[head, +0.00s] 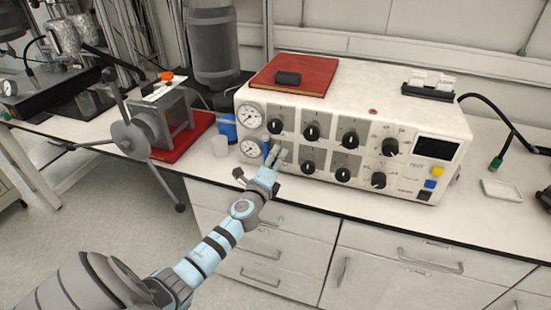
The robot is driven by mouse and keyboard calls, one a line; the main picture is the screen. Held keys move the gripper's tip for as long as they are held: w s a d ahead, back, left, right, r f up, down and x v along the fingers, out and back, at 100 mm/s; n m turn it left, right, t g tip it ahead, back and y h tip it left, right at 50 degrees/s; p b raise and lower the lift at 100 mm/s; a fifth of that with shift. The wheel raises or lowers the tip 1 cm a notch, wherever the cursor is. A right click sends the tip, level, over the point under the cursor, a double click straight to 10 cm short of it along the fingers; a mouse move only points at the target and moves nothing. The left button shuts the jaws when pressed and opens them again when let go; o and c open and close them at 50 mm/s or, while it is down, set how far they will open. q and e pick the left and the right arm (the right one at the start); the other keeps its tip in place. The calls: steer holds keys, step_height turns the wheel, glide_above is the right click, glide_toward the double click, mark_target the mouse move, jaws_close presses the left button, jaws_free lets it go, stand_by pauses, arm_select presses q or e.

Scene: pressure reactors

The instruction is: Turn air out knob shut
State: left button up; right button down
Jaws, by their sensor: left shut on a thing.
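A white control box (420,115) stands on the bench, with black knobs in two rows on its front. My left arm reaches up from the lower left to the box. My left gripper (274,153) is at the left end of the lower knob row and is shut on the knob there, which the fingers mostly hide. The labels are too small to read, so I cannot tell from them which knob is air out, nor how far the held knob is turned. The upper left knob (275,126) is just above the gripper. My right gripper is not in view.
Two gauges (249,115) sit left of the knobs. A red book (300,72) with a black object lies on the box. Drawers (390,255) are below the bench edge.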

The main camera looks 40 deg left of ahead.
arm_select(q)
steer(key=shift+m, duration=0.5)
steer(key=o, duration=1.2)
steer(key=v, duration=1.2)
